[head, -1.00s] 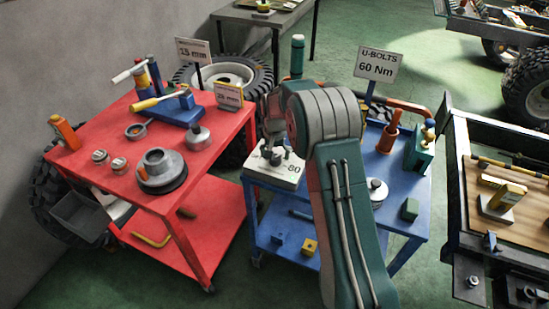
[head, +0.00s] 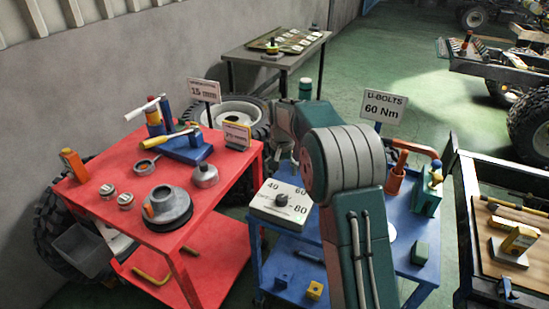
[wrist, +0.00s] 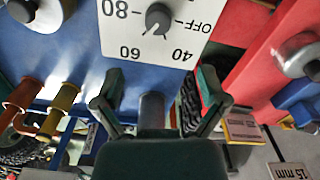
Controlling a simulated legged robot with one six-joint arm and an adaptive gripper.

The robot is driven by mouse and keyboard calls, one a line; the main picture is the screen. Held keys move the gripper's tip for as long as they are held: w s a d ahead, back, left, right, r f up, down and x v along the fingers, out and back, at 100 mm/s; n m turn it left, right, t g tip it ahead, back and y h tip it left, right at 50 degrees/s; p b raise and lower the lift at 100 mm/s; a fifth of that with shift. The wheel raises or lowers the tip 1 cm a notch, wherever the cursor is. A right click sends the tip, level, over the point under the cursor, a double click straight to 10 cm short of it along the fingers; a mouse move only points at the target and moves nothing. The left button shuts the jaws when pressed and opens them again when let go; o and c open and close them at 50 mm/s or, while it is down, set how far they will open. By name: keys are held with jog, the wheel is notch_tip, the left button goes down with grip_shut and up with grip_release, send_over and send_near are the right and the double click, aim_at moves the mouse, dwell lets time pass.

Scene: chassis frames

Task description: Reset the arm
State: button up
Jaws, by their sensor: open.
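My gripper (wrist: 160,88) shows in the wrist view with its two dark green fingers wide apart and nothing between them. The white dial box (wrist: 150,40) is beyond the fingertips there, and the gripper is apart from it. In the head view my arm is bent above the blue cart (head: 405,262), and its end is mostly hidden behind my own arm links. The dial box (head: 268,206) lies on the cart to the left of my arm, with its black knob in view.
The red cart (head: 110,205) on the left bears a hub, jars and a blue vise. The "60 Nm" sign (head: 384,106) stands behind my arm, with a teal box (head: 428,195) to the right. A wooden-decked chassis (head: 500,255) is at far right.

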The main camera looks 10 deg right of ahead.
jog(key=s+r+n+t, duration=0.2)
jog(key=s+r+t, duration=0.1)
jog(key=s+r, duration=1.3)
jog(key=s+f+n+t, duration=0.2)
jog(key=s, duration=1.8)
jog(key=shift+s+f+t, duration=0.15)
jog(key=shift+s+t, duration=0.15)
jog(key=shift+s, duration=0.1)
